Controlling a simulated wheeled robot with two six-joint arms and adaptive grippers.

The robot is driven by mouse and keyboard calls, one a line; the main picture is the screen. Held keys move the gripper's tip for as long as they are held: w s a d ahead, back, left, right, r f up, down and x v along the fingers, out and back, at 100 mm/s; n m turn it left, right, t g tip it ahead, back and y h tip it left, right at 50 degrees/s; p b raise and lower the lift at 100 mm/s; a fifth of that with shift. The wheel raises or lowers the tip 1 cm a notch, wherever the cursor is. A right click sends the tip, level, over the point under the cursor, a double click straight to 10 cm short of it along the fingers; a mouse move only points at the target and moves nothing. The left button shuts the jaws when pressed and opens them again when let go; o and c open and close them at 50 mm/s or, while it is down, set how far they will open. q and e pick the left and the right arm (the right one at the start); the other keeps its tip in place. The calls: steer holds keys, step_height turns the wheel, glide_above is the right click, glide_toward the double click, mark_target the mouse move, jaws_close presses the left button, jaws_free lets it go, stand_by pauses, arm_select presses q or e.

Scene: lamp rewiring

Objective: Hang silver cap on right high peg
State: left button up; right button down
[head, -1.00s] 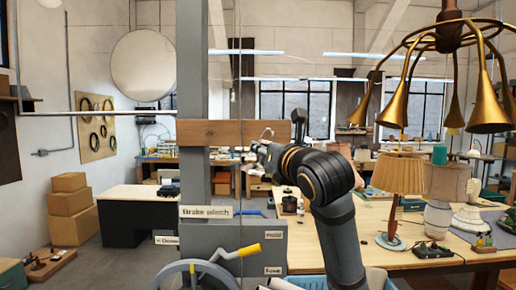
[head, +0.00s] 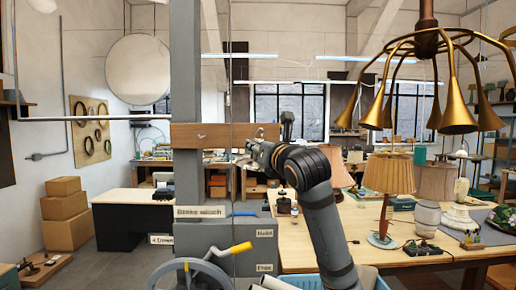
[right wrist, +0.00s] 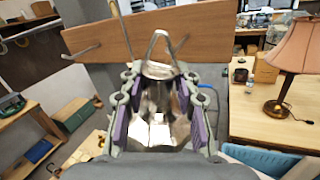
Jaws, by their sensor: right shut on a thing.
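The silver cap (right wrist: 158,95) shows in the right wrist view as a shiny faceted piece with a wire loop (right wrist: 160,46) on top. My right gripper (right wrist: 156,100) is shut on it, with purple pads on both sides. The loop is in front of the right part of the wooden peg board (right wrist: 220,28). A thin metal peg (right wrist: 82,51) sticks out of the board's left part. A short thin line by the loop may be the right peg; I cannot tell whether it passes through the loop. In the head view my right gripper (head: 250,156) hides most of the cap at the board's right end (head: 218,135). My left gripper is out of view.
The board is fixed to a grey post (head: 185,70), with a thin vertical cable beside it. Below are a grey winch box (head: 240,240) and a wheel with a yellow-handled crank (head: 235,249). A brass chandelier (head: 427,45) hangs at right above a table with lamps (head: 384,185).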

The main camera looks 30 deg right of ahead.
steer(key=shift+w+d+f, duration=0.2)
steer(key=shift+w+d, duration=0.25)
steer(key=shift+w, duration=0.35)
steer(key=shift+w+d, duration=0.2)
steer(key=shift+w, duration=0.1)
steer(key=shift+w+d+f, duration=0.2)
steer(key=shift+f, duration=0.2)
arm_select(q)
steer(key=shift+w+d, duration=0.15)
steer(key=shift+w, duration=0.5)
arm_select(e)
steer(key=shift+w+d+f, duration=0.1)
steer(key=shift+w+f, duration=0.05)
steer(key=c, duration=1.4)
jaws_free()
steer(key=o, duration=0.5)
steer(key=shift+w+a, duration=0.1)
steer(key=shift+a, duration=0.1)
